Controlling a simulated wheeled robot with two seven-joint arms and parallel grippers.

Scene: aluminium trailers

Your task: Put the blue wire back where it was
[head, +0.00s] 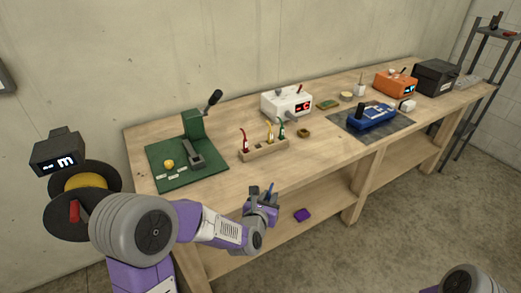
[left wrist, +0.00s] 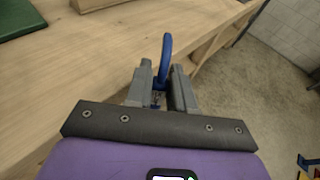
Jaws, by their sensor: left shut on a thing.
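The blue wire (head: 269,189) is held by my left gripper (head: 262,203), in front of the workbench's front edge. The wooden holder (head: 266,149) stands on the bench beyond the gripper and carries a red wire (head: 244,139), a yellow wire (head: 269,132) and a green wire (head: 281,127). My right gripper is out of view.
A green mat (head: 155,181) with a lever press (head: 194,135) lies to the holder's left. A white device (head: 283,103) stands behind it, and a small round dish (head: 304,133) to its right. The bench top in front of the holder is clear. A purple item (head: 302,215) lies on the lower shelf.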

